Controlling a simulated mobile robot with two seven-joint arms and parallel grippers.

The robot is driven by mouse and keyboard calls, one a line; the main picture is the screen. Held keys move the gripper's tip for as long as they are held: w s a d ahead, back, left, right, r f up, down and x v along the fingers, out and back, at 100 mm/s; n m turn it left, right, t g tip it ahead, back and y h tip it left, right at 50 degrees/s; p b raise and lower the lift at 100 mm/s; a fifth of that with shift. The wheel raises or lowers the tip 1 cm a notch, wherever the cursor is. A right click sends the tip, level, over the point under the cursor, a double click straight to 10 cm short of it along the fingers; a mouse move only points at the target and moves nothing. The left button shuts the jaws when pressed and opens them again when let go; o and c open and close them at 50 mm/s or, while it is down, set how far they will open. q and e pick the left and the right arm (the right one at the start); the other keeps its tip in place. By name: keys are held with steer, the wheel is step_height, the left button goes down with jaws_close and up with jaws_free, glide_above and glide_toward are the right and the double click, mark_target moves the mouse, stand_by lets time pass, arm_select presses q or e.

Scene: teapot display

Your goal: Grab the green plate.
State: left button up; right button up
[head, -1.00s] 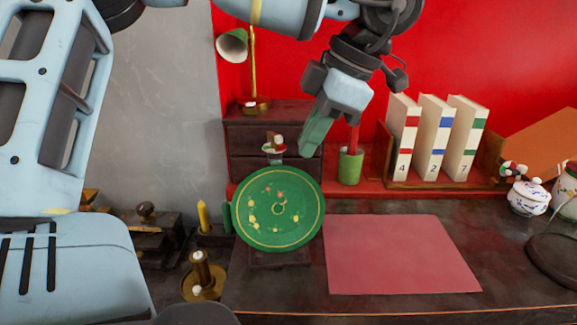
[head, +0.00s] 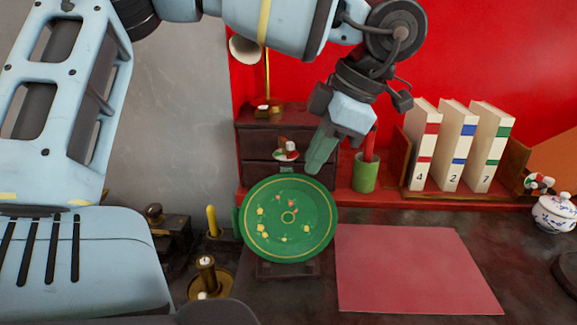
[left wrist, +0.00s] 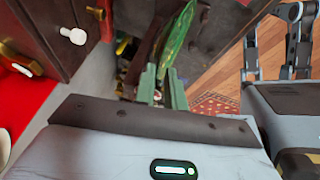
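The green plate (head: 289,243) is round, with a gold ring and painted flowers. It leans upright on a dark stand on the desk. My left gripper (head: 320,158) hangs just above and behind the plate's upper right rim, and no grip on it shows. In the left wrist view, the fingers of my left gripper (left wrist: 164,84) stand apart with a narrow gap. The green plate (left wrist: 182,35) appears steeply edge-on beyond them there. I cannot tell whether a finger touches it. My right gripper is not clearly seen.
A dark drawer cabinet (head: 258,146) stands close behind the plate. A green cup (head: 366,174) is near the gripper's right. A pink mat (head: 415,270) lies right of the plate. A brass candlestick (head: 207,271) is at lower left. Numbered books (head: 455,146) stand at the back right.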

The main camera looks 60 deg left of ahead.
mark_target(298, 176)
arm_select(q)
steer(key=x, duration=0.4)
steer(key=shift+s+a+f, duration=0.15)
steer(key=shift+s+a, duration=0.05)
steer(key=shift+s, duration=0.1)
jaws_close()
